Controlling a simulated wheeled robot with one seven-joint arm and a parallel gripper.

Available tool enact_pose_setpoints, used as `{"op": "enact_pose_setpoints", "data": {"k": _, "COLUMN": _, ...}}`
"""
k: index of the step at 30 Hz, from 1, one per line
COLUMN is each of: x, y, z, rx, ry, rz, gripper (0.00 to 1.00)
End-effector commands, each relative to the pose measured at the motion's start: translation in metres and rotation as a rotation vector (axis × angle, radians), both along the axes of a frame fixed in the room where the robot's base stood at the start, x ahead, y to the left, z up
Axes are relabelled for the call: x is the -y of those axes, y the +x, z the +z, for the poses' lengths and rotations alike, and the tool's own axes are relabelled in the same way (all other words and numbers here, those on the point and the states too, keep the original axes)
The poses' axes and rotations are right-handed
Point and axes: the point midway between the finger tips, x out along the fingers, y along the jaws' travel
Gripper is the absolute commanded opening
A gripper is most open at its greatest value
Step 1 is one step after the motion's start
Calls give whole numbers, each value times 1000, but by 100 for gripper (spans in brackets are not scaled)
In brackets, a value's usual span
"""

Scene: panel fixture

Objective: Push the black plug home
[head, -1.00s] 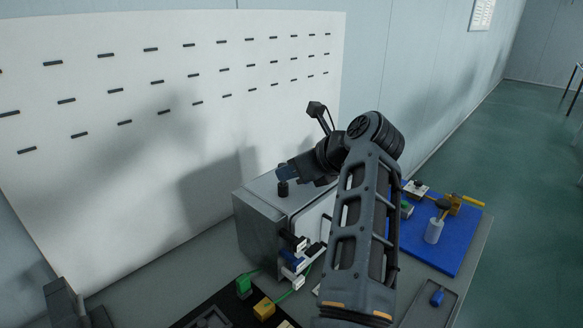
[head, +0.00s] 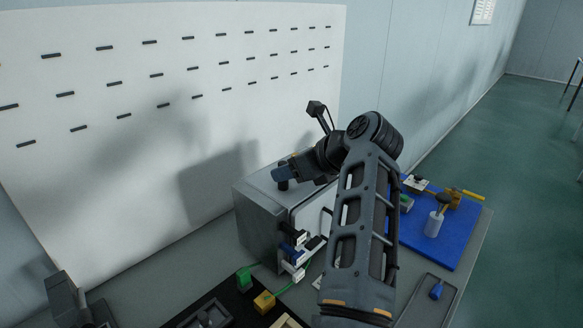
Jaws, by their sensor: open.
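The grey metal box (head: 258,222) stands on the bench against the white slotted board. Several small plugs and connectors, black, blue and white, crowd its front face. A black plug (head: 293,233) shows near the top of this cluster, but I cannot tell how deep it sits. A blue connector (head: 289,248) is just below it, and white ones lie lower. My gripper (head: 283,173) is at the left end of my bent arm, over the box top and above the plugs, apart from them. It is open; its fingers are hard to make out. My arm hides the right part of the box.
A green block (head: 244,279) and a yellow block (head: 264,301) stand in front of the box, with green leads nearby. A blue mat (head: 437,247) with tools is at the right, above a grey tray (head: 442,284). The bench left of the box is mostly clear.

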Motion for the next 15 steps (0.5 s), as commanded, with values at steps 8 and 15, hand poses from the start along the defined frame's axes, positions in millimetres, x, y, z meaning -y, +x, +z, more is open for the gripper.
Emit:
{"op": "enact_pose_setpoints", "data": {"k": 8, "x": 5, "y": -3, "z": 4, "rx": 2, "ry": 0, "rz": -2, "gripper": 52}}
{"op": "enact_pose_setpoints", "data": {"k": 15, "x": 30, "y": -21, "z": 24, "rx": 3, "ry": 0, "rz": -3, "gripper": 52}}
